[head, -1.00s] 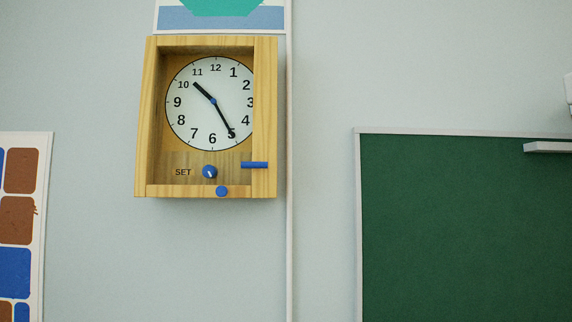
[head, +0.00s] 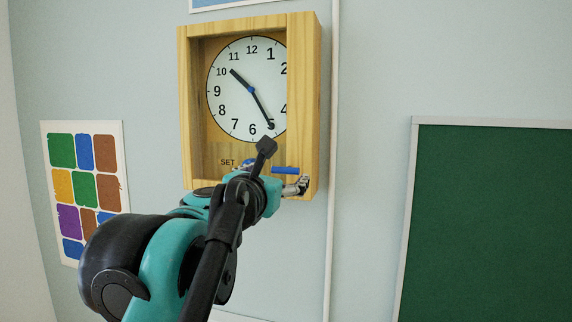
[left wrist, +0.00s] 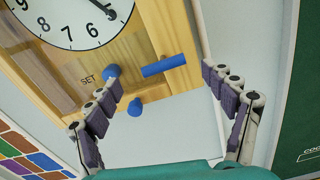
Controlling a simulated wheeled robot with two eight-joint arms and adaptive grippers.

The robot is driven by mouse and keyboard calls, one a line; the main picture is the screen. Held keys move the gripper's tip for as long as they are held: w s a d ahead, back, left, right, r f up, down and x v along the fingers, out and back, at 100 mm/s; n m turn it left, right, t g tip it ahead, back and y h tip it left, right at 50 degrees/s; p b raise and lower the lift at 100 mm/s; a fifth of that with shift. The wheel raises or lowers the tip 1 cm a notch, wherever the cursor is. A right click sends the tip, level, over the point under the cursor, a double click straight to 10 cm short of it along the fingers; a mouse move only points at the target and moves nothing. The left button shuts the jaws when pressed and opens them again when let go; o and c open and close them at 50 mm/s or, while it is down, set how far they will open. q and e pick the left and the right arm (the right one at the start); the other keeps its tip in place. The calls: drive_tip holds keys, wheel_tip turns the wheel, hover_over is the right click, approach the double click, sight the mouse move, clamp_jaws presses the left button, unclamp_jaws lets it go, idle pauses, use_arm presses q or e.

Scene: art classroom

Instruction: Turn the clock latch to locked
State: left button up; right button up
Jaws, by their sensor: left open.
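The wooden clock (head: 307,100) hangs on the wall. Its latch is a blue bar (head: 286,170), lying about level on the right part of the frame, below the dial. In the left wrist view the latch (left wrist: 164,66) lies ahead, between the fingers. My left gripper (left wrist: 160,80) is open and empty, one finger either side of the latch; contact cannot be told. In the head view the left gripper (head: 288,187) is at the clock's lower right, partly hidden by its own arm. My right gripper is not in view.
A blue SET knob (left wrist: 112,72) sits left of the latch, close to the left finger. A blue peg (left wrist: 135,107) is on the clock's lower edge. A green chalkboard (head: 490,220) is to the right, a colour-patch poster (head: 84,180) to the left.

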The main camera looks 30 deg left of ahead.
sight(284, 172)
use_arm(q)
drive_tip(key=x, duration=0.4)
drive_tip(key=shift+w+d+p, duration=0.3)
drive_tip(key=shift+p, duration=0.1)
drive_tip(key=shift+s+a, duration=0.15)
drive_tip(key=shift+s, duration=0.05)
drive_tip(key=c, duration=1.1)
